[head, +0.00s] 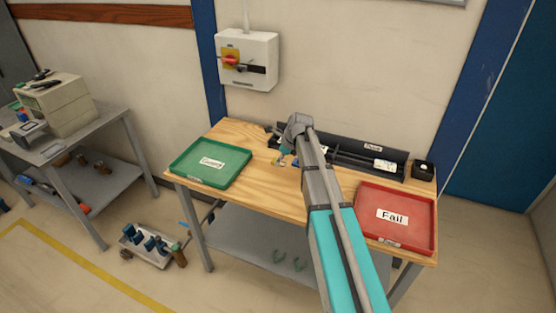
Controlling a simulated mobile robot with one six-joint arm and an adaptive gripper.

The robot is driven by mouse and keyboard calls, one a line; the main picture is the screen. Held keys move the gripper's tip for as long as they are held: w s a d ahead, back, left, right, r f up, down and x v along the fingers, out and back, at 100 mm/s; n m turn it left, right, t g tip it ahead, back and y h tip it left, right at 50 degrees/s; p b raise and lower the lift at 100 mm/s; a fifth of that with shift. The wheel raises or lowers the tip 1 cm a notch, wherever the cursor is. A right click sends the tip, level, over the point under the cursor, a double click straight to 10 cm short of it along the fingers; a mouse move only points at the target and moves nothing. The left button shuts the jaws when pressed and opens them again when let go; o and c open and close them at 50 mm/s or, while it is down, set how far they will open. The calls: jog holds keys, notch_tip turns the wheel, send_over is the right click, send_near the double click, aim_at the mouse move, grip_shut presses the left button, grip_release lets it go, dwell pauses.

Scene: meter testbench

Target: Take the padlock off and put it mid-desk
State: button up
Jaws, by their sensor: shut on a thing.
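My gripper (284,158) hangs low over the wooden desk (262,186), right of the green tray, and is partly hidden by my own arm. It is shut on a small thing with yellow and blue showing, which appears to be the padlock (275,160). It is too small to tell whether it touches the desk top. The white switch box (247,60) is on the wall behind the desk, with a red handle on a yellow plate (230,60) and a dark bar beside it. No padlock can be made out on it.
A green tray (181,172) lies at the desk's left and a red "Fail" tray (417,238) at its right. A black organiser (386,150) and a small black box (423,170) stand along the back. The desk's front middle is bare, partly under my arm.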

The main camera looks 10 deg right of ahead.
aim_at(277, 179)
jog(key=shift+f, duration=0.1)
jog(key=shift+f+b, duration=3.8)
jog(key=shift+b, duration=0.1)
jog(key=o, duration=1.3)
jog(key=shift+c, duration=0.2)
jog(key=shift+r, duration=0.1)
